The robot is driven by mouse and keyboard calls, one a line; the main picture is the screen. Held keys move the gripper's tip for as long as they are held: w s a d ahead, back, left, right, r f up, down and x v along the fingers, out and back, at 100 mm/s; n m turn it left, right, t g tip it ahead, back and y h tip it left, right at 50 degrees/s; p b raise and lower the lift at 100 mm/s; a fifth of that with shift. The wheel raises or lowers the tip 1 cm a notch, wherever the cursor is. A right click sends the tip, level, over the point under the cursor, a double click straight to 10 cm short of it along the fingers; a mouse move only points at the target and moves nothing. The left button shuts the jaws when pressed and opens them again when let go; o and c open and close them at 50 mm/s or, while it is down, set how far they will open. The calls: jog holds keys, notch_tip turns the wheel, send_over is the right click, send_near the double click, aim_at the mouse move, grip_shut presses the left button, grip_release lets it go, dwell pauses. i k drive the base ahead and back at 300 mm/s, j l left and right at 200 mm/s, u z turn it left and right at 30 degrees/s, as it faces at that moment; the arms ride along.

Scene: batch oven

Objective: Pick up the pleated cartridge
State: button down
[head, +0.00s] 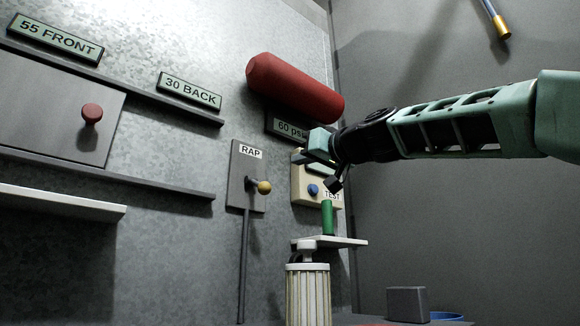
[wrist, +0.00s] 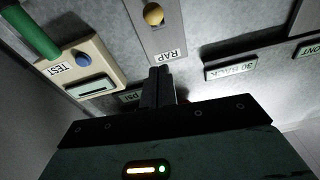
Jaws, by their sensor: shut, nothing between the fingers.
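The pleated cartridge (head: 308,292) is cream-white with vertical ribs and a pale cap on top. It stands upright at the bottom middle of the head view, and its base is cut off by the picture's edge. It does not show in the wrist view. My gripper (head: 306,156) is well above the cartridge and apart from it, in front of the wall beside the test box. In the wrist view my fingers (wrist: 160,73) are together with nothing between them, pointing toward the RAP panel.
A white shelf (head: 350,242) carries a green cylinder (head: 328,217) just above and behind the cartridge. The RAP panel (head: 246,190) has a yellow-knobbed lever. The TEST box (head: 302,188) and red cylinder (head: 295,87) are near my gripper. A grey block (head: 408,304) stands right of the cartridge.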

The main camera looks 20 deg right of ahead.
aim_at(308, 292)
jog(key=k, duration=1)
